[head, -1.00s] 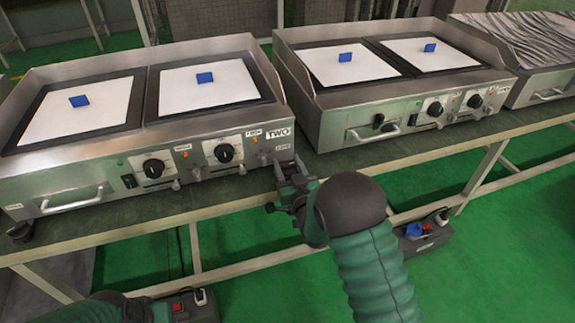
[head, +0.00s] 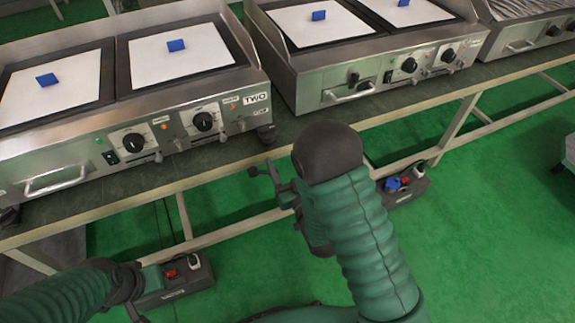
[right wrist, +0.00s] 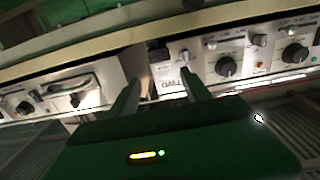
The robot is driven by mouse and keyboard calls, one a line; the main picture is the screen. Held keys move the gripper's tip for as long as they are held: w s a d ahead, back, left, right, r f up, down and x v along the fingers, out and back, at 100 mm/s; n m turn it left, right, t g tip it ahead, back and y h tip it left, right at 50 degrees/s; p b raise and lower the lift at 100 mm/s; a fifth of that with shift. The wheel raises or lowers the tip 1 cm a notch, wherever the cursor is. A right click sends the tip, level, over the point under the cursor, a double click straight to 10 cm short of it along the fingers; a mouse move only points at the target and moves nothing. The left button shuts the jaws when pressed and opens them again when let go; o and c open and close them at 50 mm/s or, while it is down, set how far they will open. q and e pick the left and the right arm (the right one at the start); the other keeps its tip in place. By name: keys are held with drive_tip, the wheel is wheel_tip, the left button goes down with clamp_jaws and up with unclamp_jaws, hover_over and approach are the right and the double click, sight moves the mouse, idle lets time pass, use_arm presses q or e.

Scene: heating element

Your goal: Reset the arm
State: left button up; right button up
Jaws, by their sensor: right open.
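My right gripper (head: 266,177) is open and empty in front of the table edge, below the right end of the left griddle (head: 200,130). In the right wrist view, the two fingers of my right gripper (right wrist: 159,80) stand apart with nothing between them, and the griddle fronts show beyond. My left arm comes in at the lower left, and its dark wrist end (head: 128,283) shows there. I cannot make out the left fingers.
A second griddle (head: 370,85) stands to the right. Blue blocks (head: 176,45) lie on white sheets on the plates. The table edge (head: 150,195) is near my right gripper. Power boxes (head: 175,283) sit below the table. Green floor is open at the right.

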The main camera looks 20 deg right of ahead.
drive_tip(key=s+p, duration=0.1)
drive_tip(key=s, duration=0.2)
idle(0.4)
